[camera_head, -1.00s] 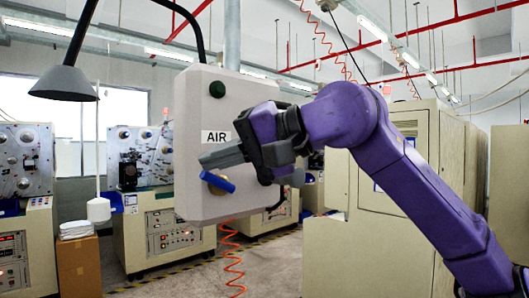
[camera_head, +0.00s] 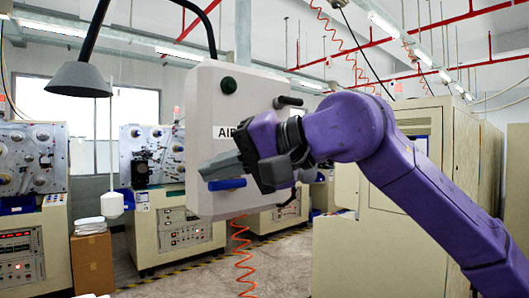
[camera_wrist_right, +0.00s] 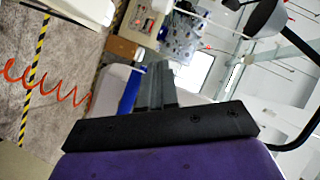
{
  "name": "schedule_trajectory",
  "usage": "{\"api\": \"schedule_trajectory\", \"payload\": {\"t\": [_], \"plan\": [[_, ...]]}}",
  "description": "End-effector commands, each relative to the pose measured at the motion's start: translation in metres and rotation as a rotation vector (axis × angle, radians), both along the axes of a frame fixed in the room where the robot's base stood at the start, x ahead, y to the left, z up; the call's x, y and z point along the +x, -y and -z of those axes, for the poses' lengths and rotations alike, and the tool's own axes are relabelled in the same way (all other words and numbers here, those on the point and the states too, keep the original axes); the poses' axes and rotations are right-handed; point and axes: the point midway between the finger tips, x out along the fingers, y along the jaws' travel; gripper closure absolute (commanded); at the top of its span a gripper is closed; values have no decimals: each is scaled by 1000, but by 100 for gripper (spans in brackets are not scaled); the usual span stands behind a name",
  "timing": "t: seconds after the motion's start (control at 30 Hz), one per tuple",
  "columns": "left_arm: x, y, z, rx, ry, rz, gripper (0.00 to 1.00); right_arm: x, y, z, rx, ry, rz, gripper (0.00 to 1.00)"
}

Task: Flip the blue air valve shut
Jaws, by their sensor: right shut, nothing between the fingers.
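The blue air valve handle (camera_head: 227,184) is on the lower front of the grey AIR box (camera_head: 210,115). It lies about level in the head view. My right gripper (camera_head: 208,170) is shut and empty, its fingers pointing left just above the handle and partly in front of the box. In the right wrist view, the shut fingers (camera_wrist_right: 157,85) run close beside the blue handle (camera_wrist_right: 131,92). I cannot tell whether they touch it. The gripper covers part of the AIR label. The valve's pivot is hidden. My left gripper is not in view.
The box has a green button (camera_head: 229,85) and a black knob (camera_head: 289,101). A grey lamp (camera_head: 80,80) hangs at the left. An orange coiled hose (camera_head: 243,262) hangs below the box. Beige machines stand behind, and a large beige cabinet (camera_head: 340,255) stands at the right.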

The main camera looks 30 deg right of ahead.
Motion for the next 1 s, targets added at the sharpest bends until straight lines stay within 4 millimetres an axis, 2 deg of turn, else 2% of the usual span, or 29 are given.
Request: {"api": "schedule_trajectory", "payload": {"t": [0.47, 0.57, 0.7, 0.73, 0.8, 1.0], "plan": [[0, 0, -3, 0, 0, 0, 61, 0, 0, -3, 0, 0, 0, 100], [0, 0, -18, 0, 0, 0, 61, -2, 0, -19, 0, 2, 0, 100], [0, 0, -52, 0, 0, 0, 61, -6, 2, -55, 1, 3, 1, 100], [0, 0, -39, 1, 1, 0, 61, -13, 3, -48, 2, 4, 2, 100], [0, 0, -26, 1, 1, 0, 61, -28, 6, -52, 0, 6, 2, 100], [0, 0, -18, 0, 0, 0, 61, -65, 12, -78, 1, 4, -1, 100]]}}
